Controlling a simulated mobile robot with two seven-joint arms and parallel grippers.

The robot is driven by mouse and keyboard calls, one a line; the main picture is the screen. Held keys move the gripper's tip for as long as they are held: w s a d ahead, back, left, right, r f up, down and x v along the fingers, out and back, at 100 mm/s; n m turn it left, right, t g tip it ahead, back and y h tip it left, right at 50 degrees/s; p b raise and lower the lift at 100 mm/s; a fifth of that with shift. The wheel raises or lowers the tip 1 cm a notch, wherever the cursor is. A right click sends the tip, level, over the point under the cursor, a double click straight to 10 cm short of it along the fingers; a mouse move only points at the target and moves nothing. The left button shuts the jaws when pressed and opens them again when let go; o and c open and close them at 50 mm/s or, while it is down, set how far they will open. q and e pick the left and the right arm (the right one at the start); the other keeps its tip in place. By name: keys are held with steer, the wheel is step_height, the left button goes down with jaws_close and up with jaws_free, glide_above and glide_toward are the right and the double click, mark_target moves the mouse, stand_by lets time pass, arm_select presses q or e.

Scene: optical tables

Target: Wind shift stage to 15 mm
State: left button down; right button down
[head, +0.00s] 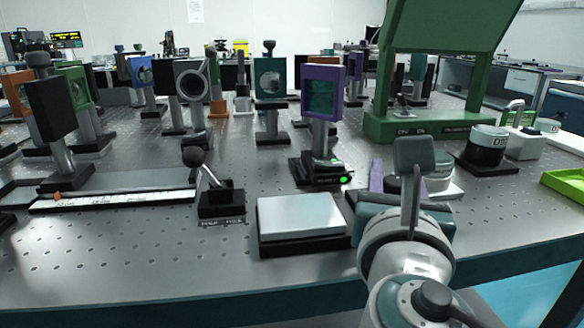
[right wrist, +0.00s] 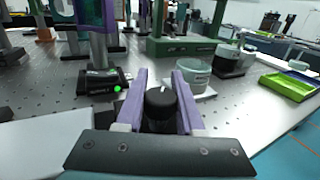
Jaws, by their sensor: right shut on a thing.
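My right gripper (head: 386,178) is low over the front part of the table. In the right wrist view its two purple fingers (right wrist: 159,78) are closed around a black round knob (right wrist: 161,103) with a white mark on its top. In the head view my arm hides this knob. To the left of the gripper stands a black stage base (head: 318,172) with a lit green lamp (head: 343,180), carrying a post and a purple-framed optic (head: 321,91). Whether the knob joins this base cannot be told. No stage reading is legible. My left gripper is not in view.
A silver-topped black block (head: 300,219) and a black ball-topped lever (head: 215,186) stand left of my gripper. A glass dish (right wrist: 187,74), a black-and-white canister (head: 487,147) and a green frame (head: 416,128) are beyond it. A green tray (head: 566,183) is at right.

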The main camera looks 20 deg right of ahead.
steer(key=shift+s+d+m+g+h, duration=0.15)
steer(key=shift+m+g+h, duration=0.95)
steer(key=shift+g+h, duration=0.15)
steer(key=c, duration=0.5)
jaws_free()
steer(key=shift+d, duration=0.1)
